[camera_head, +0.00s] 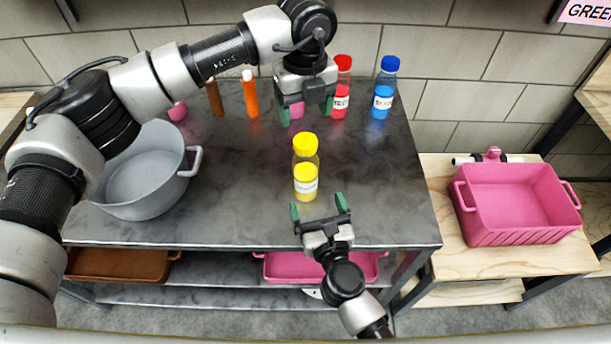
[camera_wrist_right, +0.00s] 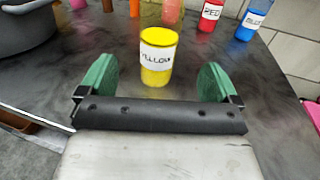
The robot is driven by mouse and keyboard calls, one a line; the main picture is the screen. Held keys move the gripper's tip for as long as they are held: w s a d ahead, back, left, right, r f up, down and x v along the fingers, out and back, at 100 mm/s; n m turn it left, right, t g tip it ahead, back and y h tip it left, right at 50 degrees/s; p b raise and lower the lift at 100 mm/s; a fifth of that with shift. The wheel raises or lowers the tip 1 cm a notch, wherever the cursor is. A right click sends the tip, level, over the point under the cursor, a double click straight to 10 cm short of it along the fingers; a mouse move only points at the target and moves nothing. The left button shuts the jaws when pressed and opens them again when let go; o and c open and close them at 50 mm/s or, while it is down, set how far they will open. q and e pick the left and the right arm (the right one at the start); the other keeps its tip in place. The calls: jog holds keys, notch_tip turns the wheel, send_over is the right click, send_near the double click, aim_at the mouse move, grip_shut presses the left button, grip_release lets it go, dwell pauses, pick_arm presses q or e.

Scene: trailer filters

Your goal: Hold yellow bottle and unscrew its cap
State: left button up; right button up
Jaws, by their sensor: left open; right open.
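The yellow bottle (camera_head: 305,182) stands upright on the dark table, with its yellow cap (camera_head: 305,143) on top. In the right wrist view the yellow bottle (camera_wrist_right: 158,58) shows its label, with its top cut off by the frame edge. My right gripper (camera_head: 321,208) is open just in front of the bottle, low near the table's front edge. Its green fingers (camera_wrist_right: 158,82) point toward the bottle, which appears between and beyond them. My left gripper (camera_head: 306,108) is open, fingers down, behind and above the bottle in the head view; nothing is seen held.
A red bottle (camera_head: 341,90) and a blue bottle (camera_head: 384,88) stand at the back right. A grey pot (camera_head: 140,185) stands at left. Orange (camera_head: 250,96) and brown (camera_head: 214,98) items stand at the back. A pink crate (camera_head: 510,233) is on the right-hand wooden table.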

aim_at(309, 181)
jog(key=x, duration=1)
jog(key=shift+c, duration=0.4)
